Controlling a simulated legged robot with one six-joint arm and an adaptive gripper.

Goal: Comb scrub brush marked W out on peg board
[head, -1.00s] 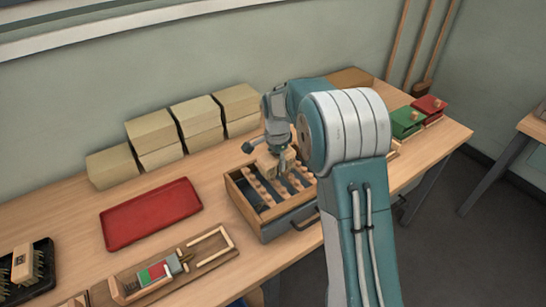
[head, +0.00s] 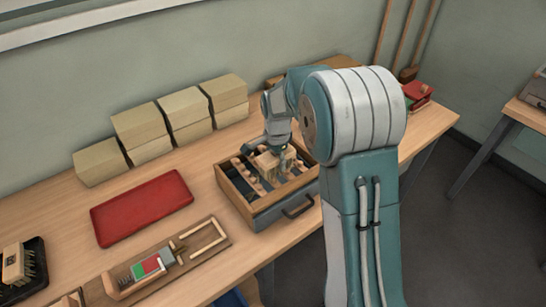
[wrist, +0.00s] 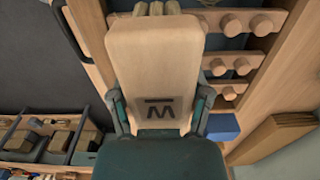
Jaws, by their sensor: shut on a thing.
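The scrub brush marked W (wrist: 155,60) is a pale wooden block; its dark W mark faces the wrist view. My gripper (wrist: 160,120) is shut on it, with one finger at each side. In the head view the brush (head: 268,162) is at the peg board (head: 228,185), a wooden frame with rows of round pegs. The pegs (wrist: 232,25) also show beside the brush in the wrist view. My gripper in the head view (head: 279,150) is partly hidden by my arm.
A red tray (head: 140,205) lies left of the peg board. A wooden fixture with a red and green block (head: 150,266) is in front. Cardboard boxes (head: 140,125) line the wall. A black tray (head: 35,265) holds another brush at the far left.

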